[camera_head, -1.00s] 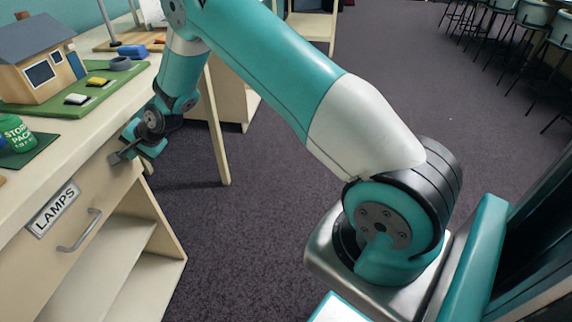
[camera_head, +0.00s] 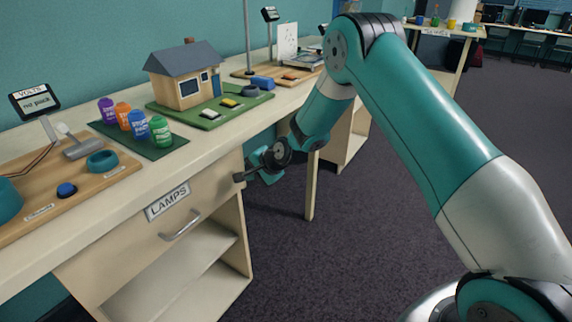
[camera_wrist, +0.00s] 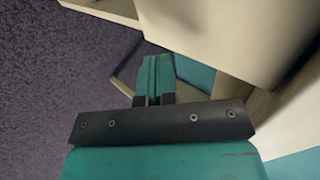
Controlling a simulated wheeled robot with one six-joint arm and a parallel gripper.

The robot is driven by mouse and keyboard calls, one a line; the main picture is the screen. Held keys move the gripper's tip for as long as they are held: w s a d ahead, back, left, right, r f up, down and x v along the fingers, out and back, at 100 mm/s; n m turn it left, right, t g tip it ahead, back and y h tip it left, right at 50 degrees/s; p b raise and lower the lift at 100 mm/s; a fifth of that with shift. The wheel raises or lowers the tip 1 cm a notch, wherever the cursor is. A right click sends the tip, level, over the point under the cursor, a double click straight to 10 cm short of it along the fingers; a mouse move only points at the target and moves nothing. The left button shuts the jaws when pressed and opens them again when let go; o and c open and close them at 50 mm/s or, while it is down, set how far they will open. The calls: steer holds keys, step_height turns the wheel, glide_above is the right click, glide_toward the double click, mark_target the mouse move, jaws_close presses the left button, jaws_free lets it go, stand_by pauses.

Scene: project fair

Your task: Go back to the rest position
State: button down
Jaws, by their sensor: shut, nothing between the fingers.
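I cannot tell whether the gripper touches the bench. My arm reaches from the lower right, bends high up and comes down to the gripper.
The drawer handle (camera_head: 180,226) is left of my gripper, above an open shelf. Carpet (camera_head: 330,260) is clear to the right.

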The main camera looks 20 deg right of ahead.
steer(key=v, duration=1)
steer(key=s+a+r+n+g, duration=0.2)
steer(key=s+a+r+n, duration=0.25)
steer(key=s+r, duration=0.2)
steer(key=s+a+r+n+g, duration=0.2)
steer(key=s+a+r+n, duration=0.25)
steer(key=s, duration=0.35)
steer(key=s+r+n+g, duration=0.25)
steer(key=s+n, duration=0.25)
steer(key=s, duration=0.6)
steer(key=s+r+n+g, duration=0.25)
steer(key=s+n, duration=0.25)
steer(key=s, duration=0.6)
step_height(320, 180, up, 13)
steer(key=w+t+p, duration=0.1)
steer(key=p, duration=1.1)
steer(key=shift+d+r+h+p, duration=0.15)
steer(key=shift+d+h+p, duration=0.25)
